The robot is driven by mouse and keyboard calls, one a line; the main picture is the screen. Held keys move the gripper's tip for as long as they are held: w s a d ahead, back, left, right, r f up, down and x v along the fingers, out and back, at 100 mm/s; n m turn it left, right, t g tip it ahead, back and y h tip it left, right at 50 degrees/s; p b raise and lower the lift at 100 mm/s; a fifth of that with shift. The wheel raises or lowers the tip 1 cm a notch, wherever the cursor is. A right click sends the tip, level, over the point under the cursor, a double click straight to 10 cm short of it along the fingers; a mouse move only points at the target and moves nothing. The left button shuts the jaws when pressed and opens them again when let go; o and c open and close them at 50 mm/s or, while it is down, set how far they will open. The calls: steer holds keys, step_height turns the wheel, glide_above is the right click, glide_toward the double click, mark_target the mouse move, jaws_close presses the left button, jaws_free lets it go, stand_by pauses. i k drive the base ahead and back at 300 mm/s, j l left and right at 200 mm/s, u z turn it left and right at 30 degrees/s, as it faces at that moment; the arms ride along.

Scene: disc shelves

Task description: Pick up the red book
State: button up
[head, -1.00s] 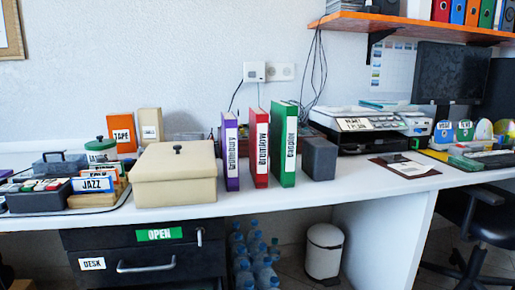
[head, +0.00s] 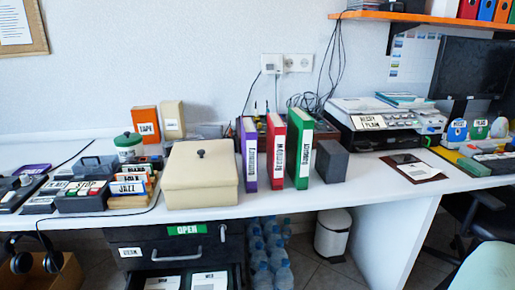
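The red book (head: 292,150) stands upright on the white desk, its white-labelled spine facing me. It is between a purple book (head: 249,153) on its left and a green book (head: 311,135) on its right. Narrow gaps show between the spines. My gripper is not in view, and nothing is seen touching the red book.
A beige lidded box (head: 200,180) stands close left of the books, and a dark grey block (head: 332,161) close right. A printer (head: 375,122) is farther right. The white desk (head: 290,205) is clear in front of the books. Loose cables hang behind them.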

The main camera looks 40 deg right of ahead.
mark_target(276, 128)
steer(key=l+u, duration=0.45)
steer(key=k+l+u, duration=0.15)
steer(key=l+u, duration=0.25)
steer(key=k+l, duration=0.15)
steer(key=l, duration=0.25)
steer(key=k+l+u, duration=0.1)
steer(key=l, duration=0.25)
steer(key=k+l, duration=0.15)
steer(key=l, duration=0.2)
steer(key=k+l+u, duration=0.1)
steer(key=l, duration=0.3)
steer(key=k+l, duration=0.25)
steer(key=i+l+u, duration=0.05)
steer(key=l, duration=0.05)
